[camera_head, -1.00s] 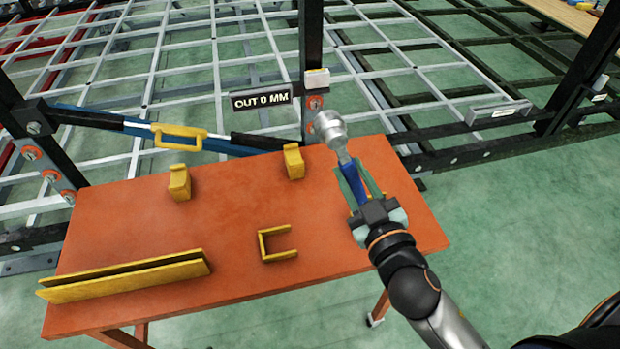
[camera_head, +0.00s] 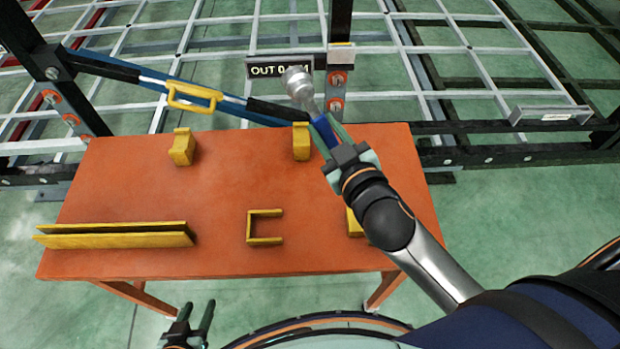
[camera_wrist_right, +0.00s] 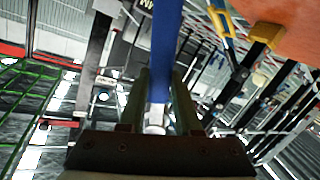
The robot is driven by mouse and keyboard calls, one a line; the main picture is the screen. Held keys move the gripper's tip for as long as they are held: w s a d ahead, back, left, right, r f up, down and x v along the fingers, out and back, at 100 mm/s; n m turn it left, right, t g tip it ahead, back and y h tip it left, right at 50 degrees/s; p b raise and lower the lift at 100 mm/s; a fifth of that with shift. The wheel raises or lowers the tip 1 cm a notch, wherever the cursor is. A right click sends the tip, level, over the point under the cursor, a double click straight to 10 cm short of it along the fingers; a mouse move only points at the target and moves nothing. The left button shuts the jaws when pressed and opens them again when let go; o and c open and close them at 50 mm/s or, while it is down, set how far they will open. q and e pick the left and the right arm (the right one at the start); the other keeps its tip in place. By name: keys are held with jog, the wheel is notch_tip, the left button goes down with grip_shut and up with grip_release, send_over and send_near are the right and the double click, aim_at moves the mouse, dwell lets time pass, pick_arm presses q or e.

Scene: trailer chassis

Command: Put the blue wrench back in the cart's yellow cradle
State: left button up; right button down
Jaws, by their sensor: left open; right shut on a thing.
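The blue wrench (camera_head: 324,130) has a silver round head (camera_head: 299,84) and a blue handle. My right gripper (camera_head: 328,132) is shut on the handle, and the head points away past the cart's back edge. In the right wrist view the blue handle (camera_wrist_right: 166,45) stands between the fingers. The orange cart (camera_head: 215,190) carries yellow holders: two upright blocks (camera_head: 182,147) (camera_head: 301,141) at the back, a U-shaped bracket (camera_head: 264,240) and a long channel (camera_head: 115,237). Which one is the cradle I cannot tell. My left gripper (camera_head: 196,316) is open and empty in front of the cart.
Another yellow piece (camera_head: 353,222) on the cart is partly hidden by my right arm. A blue bar with a yellow handle (camera_head: 193,97) spans dark posts behind the cart. A black sign (camera_head: 281,69) hangs beside the wrench head. The middle of the cart top is clear.

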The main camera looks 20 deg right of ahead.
jog(key=w+a+f+n+g+y, duration=0.2)
jog(key=a+g, duration=0.2)
jog(key=a, duration=0.3)
jog(key=n+g+h+p, duration=0.35)
jog(key=n+g, duration=0.45)
jog(key=g, duration=0.4)
send_over(309, 227)
jog(key=shift+f+y, duration=0.35)
jog(key=shift+f, duration=1.25)
jog(key=shift+r, duration=0.1)
jog(key=shift+f+b, duration=1.65)
jog(key=shift+f, duration=3.55)
jog(key=shift+p, duration=1.2)
